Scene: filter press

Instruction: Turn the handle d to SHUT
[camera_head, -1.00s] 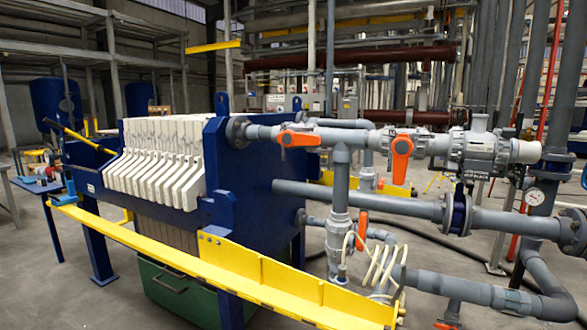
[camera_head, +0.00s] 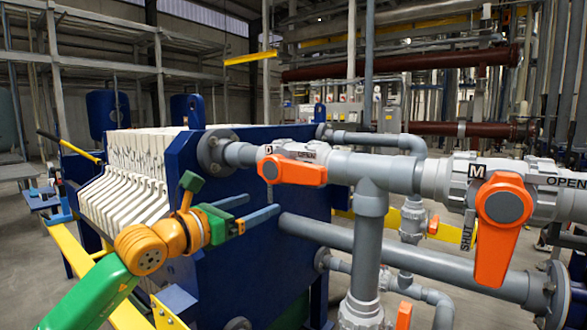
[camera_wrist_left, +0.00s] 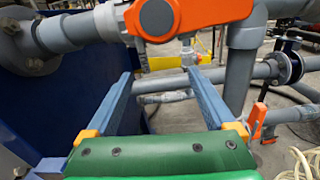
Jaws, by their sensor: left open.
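The orange handle d (camera_head: 298,171) sits on the valve marked D on the grey pipe, just right of the blue press plate. It lies along the pipe, its free end to the right, by the OPEN label. In the left wrist view the handle (camera_wrist_left: 205,18) crosses the top, with its grey hub (camera_wrist_left: 157,18) at its left end. My left gripper (camera_head: 263,203) is open and empty, below and left of the handle in the head view. Its blue fingers (camera_wrist_left: 158,75) point toward the valve, apart from the handle. My right gripper is in neither view.
A larger orange handle (camera_head: 503,222) on valve M hangs down at right, near SHUT. A vertical grey pipe (camera_head: 367,245) drops right of handle d. The blue press frame (camera_head: 255,255) and white plates (camera_head: 125,195) stand at left, near my left arm.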

